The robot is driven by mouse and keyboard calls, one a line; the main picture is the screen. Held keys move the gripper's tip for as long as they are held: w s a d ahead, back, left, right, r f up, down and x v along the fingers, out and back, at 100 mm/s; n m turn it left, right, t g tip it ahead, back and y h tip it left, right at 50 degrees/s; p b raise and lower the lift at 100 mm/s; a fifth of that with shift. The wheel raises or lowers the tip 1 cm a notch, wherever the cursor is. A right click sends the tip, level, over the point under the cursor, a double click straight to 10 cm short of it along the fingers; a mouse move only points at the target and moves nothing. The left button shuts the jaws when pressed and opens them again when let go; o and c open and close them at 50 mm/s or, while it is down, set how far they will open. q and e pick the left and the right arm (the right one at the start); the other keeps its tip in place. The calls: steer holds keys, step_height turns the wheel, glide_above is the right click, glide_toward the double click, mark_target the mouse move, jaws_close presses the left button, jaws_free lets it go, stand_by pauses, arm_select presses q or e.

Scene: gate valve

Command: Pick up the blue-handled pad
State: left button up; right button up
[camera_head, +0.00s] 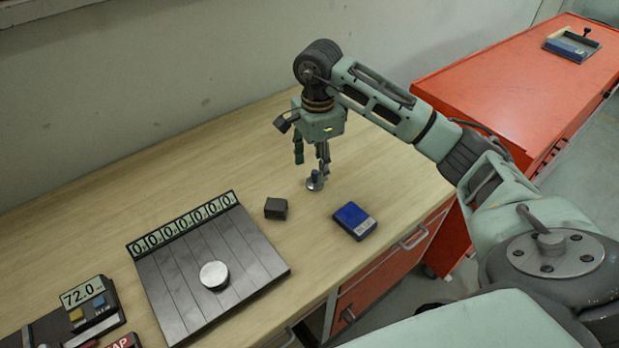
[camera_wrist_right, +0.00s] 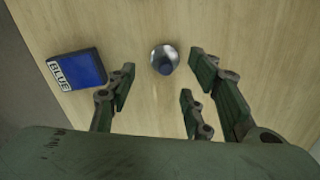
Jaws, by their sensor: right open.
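In the right wrist view the pad (camera_wrist_right: 165,60) shows from above, just beyond and between the spread fingers. My right gripper (camera_head: 312,158) points down, open and empty, with its fingertips close above the pad. In the wrist view the right gripper (camera_wrist_right: 167,78) shows its fingers apart; I cannot tell whether any touches the pad. My left gripper is not in view.
A blue box labelled BLUE (camera_head: 355,221) and a dark grey block (camera_head: 276,208) stand nearby. A dark slatted plate (camera_head: 180,285) with zero readouts carries a pale disc (camera_head: 214,275). A 72.0 display (camera_head: 82,293) is at lower left. A red cabinet (camera_head: 510,90) stands right.

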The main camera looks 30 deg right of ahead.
mark_target(316, 174)
steer(key=shift+s+f+p, duration=0.1)
steer(key=shift+f+p, duration=0.45)
steer(key=shift+f, duration=0.25)
step_height(316, 174, down, 4)
steer(key=shift+r+p, duration=0.25)
steer(key=shift+p, duration=0.6)
steer(key=shift+f, duration=0.4)
steer(key=shift+c, duration=0.2)
jaws_close()
